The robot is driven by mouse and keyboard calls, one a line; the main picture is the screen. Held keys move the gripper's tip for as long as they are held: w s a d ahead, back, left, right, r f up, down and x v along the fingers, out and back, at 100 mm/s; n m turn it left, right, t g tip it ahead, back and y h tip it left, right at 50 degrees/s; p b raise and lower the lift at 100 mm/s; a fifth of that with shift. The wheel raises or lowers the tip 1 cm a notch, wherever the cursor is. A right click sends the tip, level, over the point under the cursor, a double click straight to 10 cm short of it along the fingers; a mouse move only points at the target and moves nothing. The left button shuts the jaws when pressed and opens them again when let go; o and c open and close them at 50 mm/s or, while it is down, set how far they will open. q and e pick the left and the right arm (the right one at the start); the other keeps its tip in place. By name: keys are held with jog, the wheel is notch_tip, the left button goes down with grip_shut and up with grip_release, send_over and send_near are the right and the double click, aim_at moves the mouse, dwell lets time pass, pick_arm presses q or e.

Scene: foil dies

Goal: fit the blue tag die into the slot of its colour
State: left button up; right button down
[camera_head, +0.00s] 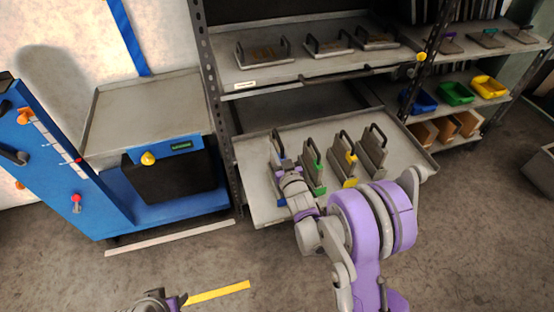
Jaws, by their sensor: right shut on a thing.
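The blue tag die (276,153) is a grey plate with a dark handle, upright at the left end of the row on the pulled-out shelf (402,140). A little blue shows low beside my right gripper (285,166). That gripper is shut on the die, reaching from the front and hiding much of it. Whether the die is seated cannot be told, and its slot is hidden. A green-marked die (312,166) and a yellow-marked die (344,161) stand to the right. My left gripper (158,299) is partly visible at the bottom edge; its jaws are unclear.
Another upright die (372,152) ends the row. Flat handled plates (262,55) lie on the shelf above. A rack post (211,75) stands left of the shelf, beside a blue machine (185,217). Coloured bins (455,93) sit at right. The front floor is mostly clear.

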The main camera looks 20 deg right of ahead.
jog(key=shift+f+b, duration=0.75)
jog(key=shift+f, duration=2.95)
jog(key=shift+s, duration=0.1)
jog(key=shift+f, duration=0.15)
jog(key=c, duration=0.7)
grip_release()
